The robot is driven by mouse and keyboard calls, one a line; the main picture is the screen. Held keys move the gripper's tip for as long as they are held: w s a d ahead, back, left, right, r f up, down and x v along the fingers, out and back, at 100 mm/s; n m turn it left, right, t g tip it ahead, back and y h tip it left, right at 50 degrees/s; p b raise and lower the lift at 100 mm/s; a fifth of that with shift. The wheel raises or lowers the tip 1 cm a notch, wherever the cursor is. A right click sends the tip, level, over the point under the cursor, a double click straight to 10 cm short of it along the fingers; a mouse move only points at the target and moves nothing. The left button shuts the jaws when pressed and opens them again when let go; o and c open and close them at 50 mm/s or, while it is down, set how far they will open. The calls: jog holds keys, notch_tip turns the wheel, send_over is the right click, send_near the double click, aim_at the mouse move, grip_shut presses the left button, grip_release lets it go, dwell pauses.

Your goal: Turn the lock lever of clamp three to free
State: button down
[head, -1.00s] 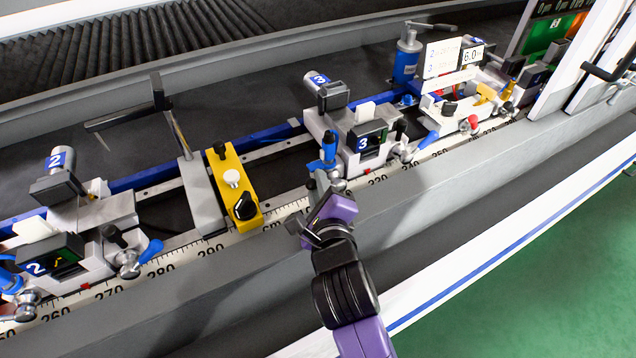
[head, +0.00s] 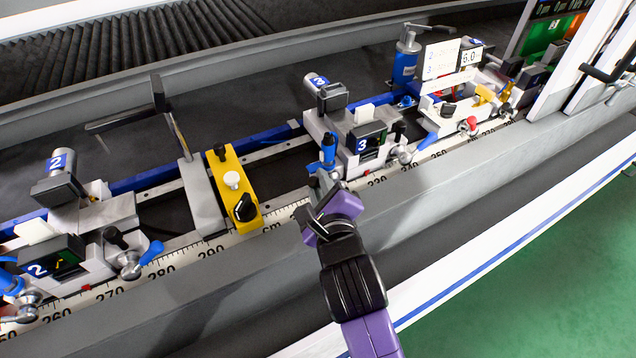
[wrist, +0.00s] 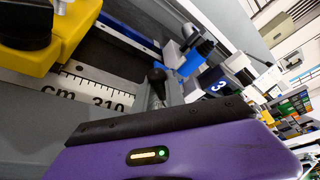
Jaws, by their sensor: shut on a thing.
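Clamp three (head: 352,138), a grey and white block with a blue "3" label, sits on the rail at the middle of the head view. It also shows in the wrist view (wrist: 218,84). At its front left is a lever (head: 323,183) with a silver shank, below an upright blue handle (head: 328,148). In the wrist view the lever has a black knob (wrist: 157,76), and its lower part is hidden behind my gripper's dark edge. My gripper (head: 321,198), purple and black, is shut on this lever. The fingertip contact is mostly hidden.
A yellow block (head: 236,188) with knobs and a grey stop plate (head: 203,195) stand left of clamp three. Clamp two (head: 75,240) is further left. A scale strip (head: 285,212) runs along the rail's front. Free room lies in front of the rail, over the grey ledge.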

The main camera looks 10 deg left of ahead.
jog(key=c, duration=1.4)
grip_release()
jog(key=shift+s, duration=0.1)
jog(key=shift+b+v, duration=0.65)
jog(key=shift+v, duration=3.15)
jog(key=shift+d, duration=0.1)
